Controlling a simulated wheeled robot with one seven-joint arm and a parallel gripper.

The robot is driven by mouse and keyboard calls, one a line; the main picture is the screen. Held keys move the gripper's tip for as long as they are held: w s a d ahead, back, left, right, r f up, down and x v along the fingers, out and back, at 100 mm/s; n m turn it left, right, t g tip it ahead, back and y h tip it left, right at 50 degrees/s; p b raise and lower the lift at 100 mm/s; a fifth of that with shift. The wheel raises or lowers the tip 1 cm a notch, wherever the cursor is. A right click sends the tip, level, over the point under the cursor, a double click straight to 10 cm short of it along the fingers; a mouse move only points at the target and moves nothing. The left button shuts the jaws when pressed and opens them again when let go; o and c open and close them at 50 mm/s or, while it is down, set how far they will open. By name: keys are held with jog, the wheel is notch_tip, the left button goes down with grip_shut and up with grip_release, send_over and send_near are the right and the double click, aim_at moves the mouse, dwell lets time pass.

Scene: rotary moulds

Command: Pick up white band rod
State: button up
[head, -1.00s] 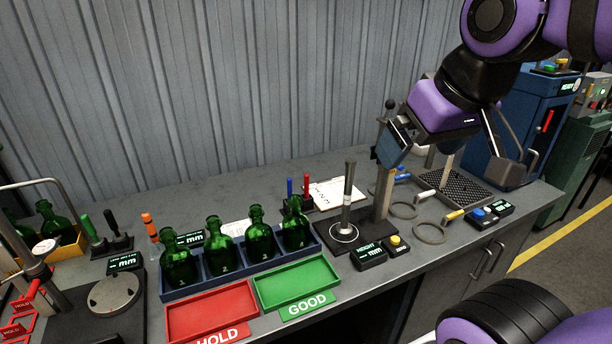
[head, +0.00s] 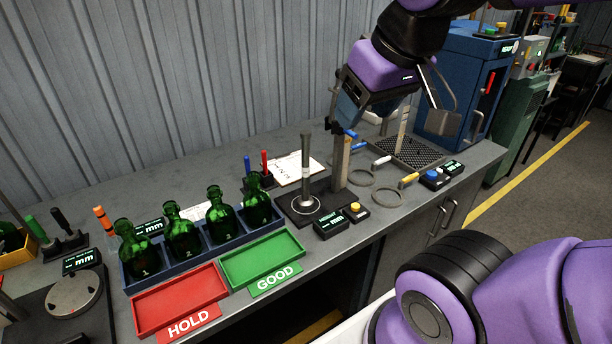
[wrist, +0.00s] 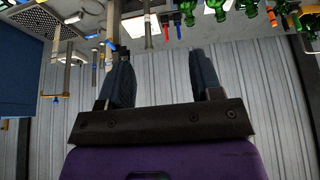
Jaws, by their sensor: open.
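A ring with a thin handle that has a white grip (head: 381,160) lies on the bench right of the upright post; it is the only white-marked rod I can make out, and I cannot tell for sure that it is the named one. Similar rings with a blue grip (head: 352,133) and a yellow grip (head: 409,180) lie beside it. My gripper (head: 343,118) hangs above and behind the post, apart from the rings. In the wrist view my gripper (wrist: 160,55) is open, with nothing between its fingers.
The upright post (head: 341,163) and a grey rod (head: 306,165) stand on the gauge base. A perforated tray (head: 415,150) lies right of the rings. Green bottles (head: 183,236), a red HOLD tray (head: 180,300) and a green GOOD tray (head: 262,258) are left. A blue cabinet (head: 458,75) stands right.

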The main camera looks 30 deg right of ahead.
jog(key=w+d+f+n+g, duration=0.1)
jog(key=w+n, duration=0.2)
jog(key=w, duration=0.4)
jog(key=w+d+n+g, duration=0.2)
jog(key=w, duration=0.5)
jog(key=n+g, duration=0.2)
jog(key=n, duration=0.2)
send_over(306, 132)
notch_tip(306, 132, down, 7)
jog(key=shift+s+a+f, duration=0.1)
jog(key=shift+a+f, duration=0.05)
jog(key=shift+f, duration=0.05)
jog(key=shift+w+f, duration=0.2)
jog(key=shift+f, duration=0.45)
notch_tip(306, 132, down, 10)
jog(key=shift+s+r, duration=0.1)
jog(key=shift+s, duration=0.05)
jog(key=shift+c, duration=0.4)
grip_shut()
